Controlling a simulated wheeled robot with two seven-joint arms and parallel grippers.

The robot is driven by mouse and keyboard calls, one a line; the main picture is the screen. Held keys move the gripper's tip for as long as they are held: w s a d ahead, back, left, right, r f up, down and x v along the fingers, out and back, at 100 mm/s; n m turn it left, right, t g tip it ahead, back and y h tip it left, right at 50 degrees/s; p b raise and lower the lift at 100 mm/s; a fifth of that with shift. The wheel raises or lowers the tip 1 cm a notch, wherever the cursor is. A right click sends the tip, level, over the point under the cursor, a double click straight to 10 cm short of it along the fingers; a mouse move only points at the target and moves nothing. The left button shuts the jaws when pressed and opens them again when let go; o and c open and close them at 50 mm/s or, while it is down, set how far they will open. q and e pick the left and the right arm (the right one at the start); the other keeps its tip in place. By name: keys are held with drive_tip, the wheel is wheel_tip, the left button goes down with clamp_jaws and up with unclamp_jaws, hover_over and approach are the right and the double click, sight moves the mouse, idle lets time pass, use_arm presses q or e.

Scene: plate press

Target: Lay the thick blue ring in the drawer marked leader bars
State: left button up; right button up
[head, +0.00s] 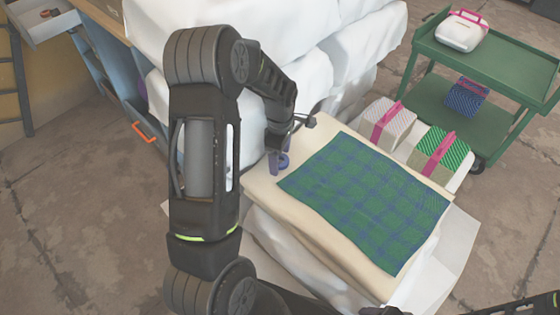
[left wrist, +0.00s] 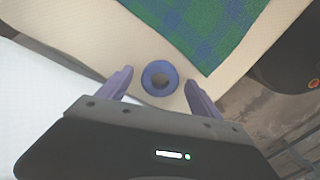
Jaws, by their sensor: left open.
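The thick blue ring (left wrist: 147,82) lies flat on the cream cloth, between the two open fingers of my left gripper (left wrist: 160,92) in the left wrist view. In the head view the ring (head: 283,161) is at the left corner of the cloth-topped stack, right beside the fingers of my left gripper (head: 277,160). The gripper is open and does not visibly touch the ring. A pulled-out drawer (head: 48,28) with small items in it shows at the top left. No label can be read on it. My right gripper does not show clearly.
A green plaid cloth (head: 365,200) lies on the cream cloth (head: 262,185). White wrapped bales (head: 340,70) stand behind. A blue cabinet front with an orange handle (head: 143,131) is at left. A green cart (head: 490,70) and wrapped bundles (head: 440,150) stand at right. Floor at lower left is clear.

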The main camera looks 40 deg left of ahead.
idle(0.3)
use_arm(q)
clamp_jaws()
wheel_tip(320, 180, up, 10)
drive_tip(key=p, duration=0.2)
idle(1.0)
idle(0.4)
